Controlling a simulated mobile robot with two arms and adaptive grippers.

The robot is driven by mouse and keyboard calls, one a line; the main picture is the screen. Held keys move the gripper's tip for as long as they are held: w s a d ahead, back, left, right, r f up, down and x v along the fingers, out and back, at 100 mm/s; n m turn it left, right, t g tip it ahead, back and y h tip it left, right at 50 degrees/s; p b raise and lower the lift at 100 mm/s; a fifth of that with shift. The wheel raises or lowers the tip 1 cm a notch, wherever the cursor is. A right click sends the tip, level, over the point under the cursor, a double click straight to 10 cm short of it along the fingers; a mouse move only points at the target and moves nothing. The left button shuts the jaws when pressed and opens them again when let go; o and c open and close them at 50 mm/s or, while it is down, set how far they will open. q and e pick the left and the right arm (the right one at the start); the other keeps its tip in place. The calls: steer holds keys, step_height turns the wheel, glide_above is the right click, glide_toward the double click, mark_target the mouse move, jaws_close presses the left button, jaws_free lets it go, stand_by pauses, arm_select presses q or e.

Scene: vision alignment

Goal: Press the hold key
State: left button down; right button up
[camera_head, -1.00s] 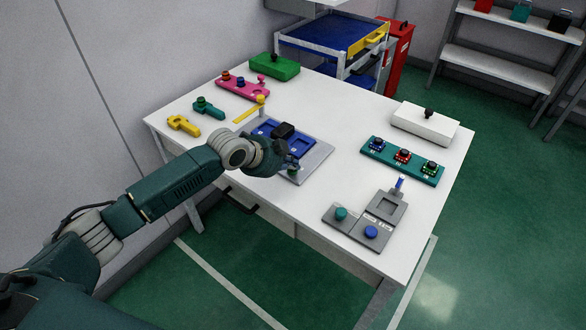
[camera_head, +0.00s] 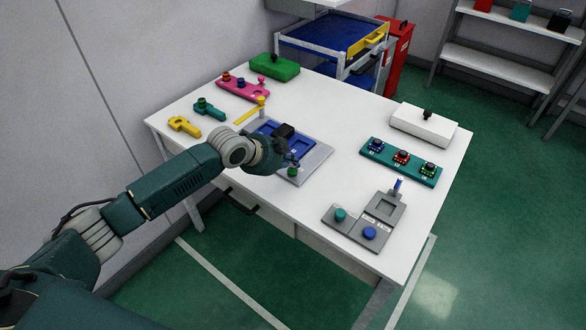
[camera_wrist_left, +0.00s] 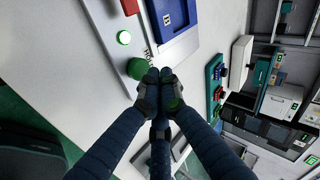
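A grey plate (camera_head: 316,160) with a blue tray (camera_head: 270,133) lies mid-table. A green round button (camera_head: 292,172) stands at its front corner, and it also shows in the left wrist view (camera_wrist_left: 138,68). Beside it there is a small lit button (camera_wrist_left: 124,37). Labels there are too small to read, so I cannot tell which key is hold. My left gripper (camera_head: 292,159) is close to the green button; contact cannot be told. In the left wrist view its fingertips (camera_wrist_left: 158,75) are together, with nothing seen between the tips. My right gripper is not in view.
A grey panel (camera_head: 384,208) with teal and blue buttons is at the front right. A teal block with several buttons (camera_head: 402,160) and a white box (camera_head: 424,124) lie behind it. Pink (camera_head: 242,88), green (camera_head: 274,67) and yellow (camera_head: 184,125) parts line the table's left side.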

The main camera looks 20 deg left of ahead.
mark_target(292, 173)
arm_select(q)
steer(key=shift+r, duration=0.1)
step_height(292, 173, up, 6)
steer(key=p, duration=0.5)
steer(key=shift+p, duration=0.35)
steer(key=shift+d, duration=0.1)
